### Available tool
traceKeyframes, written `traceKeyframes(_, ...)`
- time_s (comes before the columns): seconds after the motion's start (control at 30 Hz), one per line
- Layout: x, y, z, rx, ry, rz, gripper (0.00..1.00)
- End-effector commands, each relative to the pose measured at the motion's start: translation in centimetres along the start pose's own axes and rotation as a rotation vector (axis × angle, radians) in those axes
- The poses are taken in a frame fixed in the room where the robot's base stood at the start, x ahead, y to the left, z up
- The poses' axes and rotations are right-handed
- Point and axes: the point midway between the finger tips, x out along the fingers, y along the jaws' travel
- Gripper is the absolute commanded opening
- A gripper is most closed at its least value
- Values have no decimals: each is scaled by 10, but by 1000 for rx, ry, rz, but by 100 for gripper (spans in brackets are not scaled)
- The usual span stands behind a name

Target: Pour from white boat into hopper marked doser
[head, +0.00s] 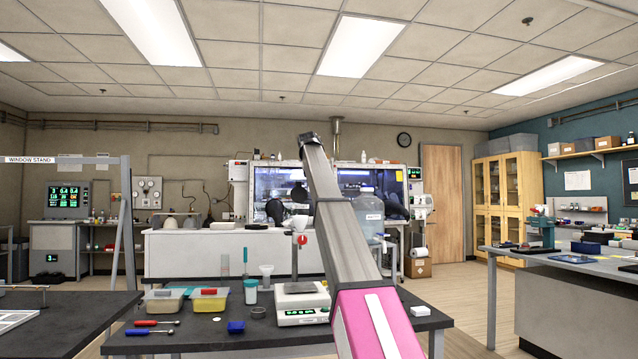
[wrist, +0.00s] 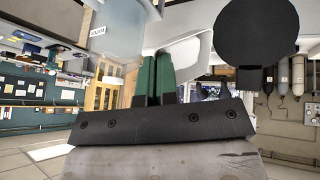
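My arm reaches up and away in the head view, with the dark end of my gripper (head: 309,140) high in front of the glovebox. In the wrist view my gripper (wrist: 157,62) has two green-padded fingers close together. A pale white shape (wrist: 195,52) shows beside and beyond the fingertips; I cannot tell whether it is held or behind. A small white piece (head: 419,310), possibly the white boat, sits near the right end of the front bench. A white funnel (head: 300,240) with a red part stands above the bench behind the balance. No doser marking is readable.
The front bench holds a balance (head: 301,303), yellow tubs (head: 208,302), a teal cup (head: 250,291), a blue dish (head: 236,327) and scoops (head: 155,323). A clear carboy (head: 368,203) stands behind my arm. A black disc (wrist: 257,30) is close in the wrist view.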

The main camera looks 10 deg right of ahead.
Motion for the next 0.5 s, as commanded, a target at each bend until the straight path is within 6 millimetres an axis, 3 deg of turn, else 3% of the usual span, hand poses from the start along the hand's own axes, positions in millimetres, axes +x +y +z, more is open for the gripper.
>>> traceKeyframes(0.23,-8,0,18,-20,56,61,0)
traceKeyframes(0.5,-8,0,16,-20,56,63,0)
